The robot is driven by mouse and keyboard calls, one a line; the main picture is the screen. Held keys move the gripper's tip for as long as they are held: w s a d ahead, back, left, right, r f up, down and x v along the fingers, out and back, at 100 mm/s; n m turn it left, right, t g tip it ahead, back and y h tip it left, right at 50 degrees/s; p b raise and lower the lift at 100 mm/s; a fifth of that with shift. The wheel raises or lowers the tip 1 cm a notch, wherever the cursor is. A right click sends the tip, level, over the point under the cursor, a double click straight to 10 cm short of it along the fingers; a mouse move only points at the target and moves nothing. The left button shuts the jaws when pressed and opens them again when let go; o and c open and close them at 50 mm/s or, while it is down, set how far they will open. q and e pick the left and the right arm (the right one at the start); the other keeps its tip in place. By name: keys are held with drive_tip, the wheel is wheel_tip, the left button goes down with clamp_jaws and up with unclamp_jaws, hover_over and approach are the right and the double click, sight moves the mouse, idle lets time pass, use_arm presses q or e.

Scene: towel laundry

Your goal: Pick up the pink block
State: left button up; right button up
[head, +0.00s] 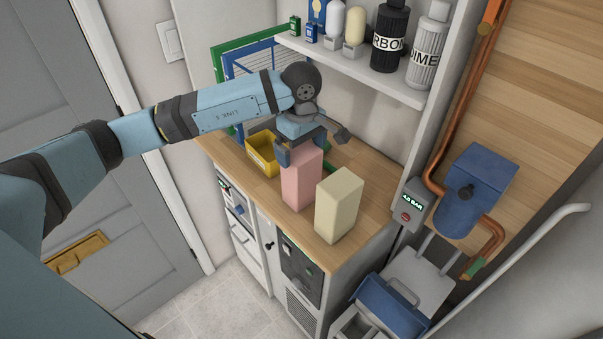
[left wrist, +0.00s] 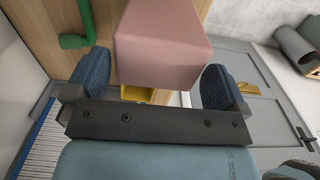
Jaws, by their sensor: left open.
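The pink block (head: 301,180) stands upright on the wooden counter in the head view. My left gripper (head: 312,146) is at the top of the block, with one finger on its left side and the other up to the right. In the left wrist view the pink block (left wrist: 163,45) fills the space ahead of and between the two blue finger pads of the open left gripper (left wrist: 158,84). Gaps show between the pads and the block. My right gripper is not in view.
A cream block (head: 338,205) stands close to the right of the pink one. A yellow bin (head: 262,152) sits behind to the left. A shelf (head: 350,70) with bottles overhangs the back. The wooden counter (head: 375,190) has bare room at right.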

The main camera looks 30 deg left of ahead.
use_arm(q)
drive_tip(key=shift+f, duration=1.2)
drive_tip(key=c, duration=1.4)
drive_tip(key=shift+w+r, duration=0.15)
drive_tip(key=shift+c, duration=0.9)
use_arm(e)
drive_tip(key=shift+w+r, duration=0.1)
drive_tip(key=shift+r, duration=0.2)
use_arm(q)
drive_tip(key=shift+r, duration=0.1)
